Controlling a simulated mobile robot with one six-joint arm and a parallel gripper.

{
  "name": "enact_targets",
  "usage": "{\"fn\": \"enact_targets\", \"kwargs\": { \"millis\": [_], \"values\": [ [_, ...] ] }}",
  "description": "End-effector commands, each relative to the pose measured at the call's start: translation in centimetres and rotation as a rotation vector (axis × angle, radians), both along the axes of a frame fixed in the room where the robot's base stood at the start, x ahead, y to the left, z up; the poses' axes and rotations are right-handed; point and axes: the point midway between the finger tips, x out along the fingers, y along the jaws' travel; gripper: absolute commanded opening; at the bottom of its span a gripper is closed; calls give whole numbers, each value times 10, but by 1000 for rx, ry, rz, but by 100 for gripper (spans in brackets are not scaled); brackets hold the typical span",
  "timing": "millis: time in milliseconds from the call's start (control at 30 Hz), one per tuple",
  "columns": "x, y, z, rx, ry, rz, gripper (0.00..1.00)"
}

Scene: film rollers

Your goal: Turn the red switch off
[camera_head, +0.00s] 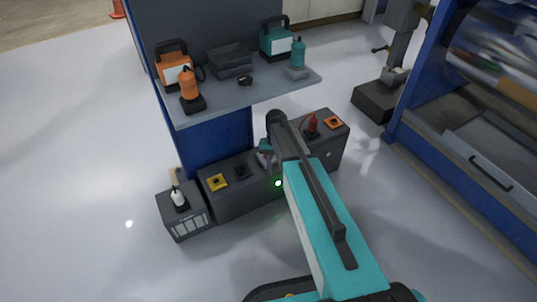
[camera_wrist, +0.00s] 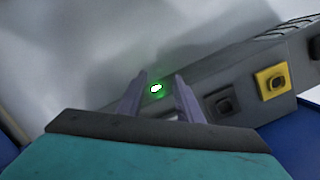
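The red switch (camera_head: 312,123) stands upright on the right part of a long dark grey box on the floor, just left of an orange square button. Its exact on or off position is too small to tell. My gripper (camera_head: 265,156) is over the middle of the box, left of the red switch and apart from it. In the wrist view my gripper (camera_wrist: 157,100) has its two fingers spread, with nothing held between them. A bright green spot (camera_wrist: 156,88) shows between the fingers. The red switch is not in the wrist view.
The box also bears a yellow button (camera_head: 217,182), a black one (camera_head: 241,170) and the orange one (camera_head: 333,122). A small box with a white switch (camera_head: 178,198) stands left. A grey shelf (camera_head: 270,94) with tools overhangs behind. A blue machine (camera_head: 430,90) stands right.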

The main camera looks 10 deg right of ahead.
Motion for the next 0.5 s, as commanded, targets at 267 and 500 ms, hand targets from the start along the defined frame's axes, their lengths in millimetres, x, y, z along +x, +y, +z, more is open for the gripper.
{"fn": "enact_targets", "kwargs": {
  "millis": [267,500],
  "values": [
    [76,0,17,-9,-70,-62,33],
    [129,0,47,-13,-123,-118,33]
  ]
}}
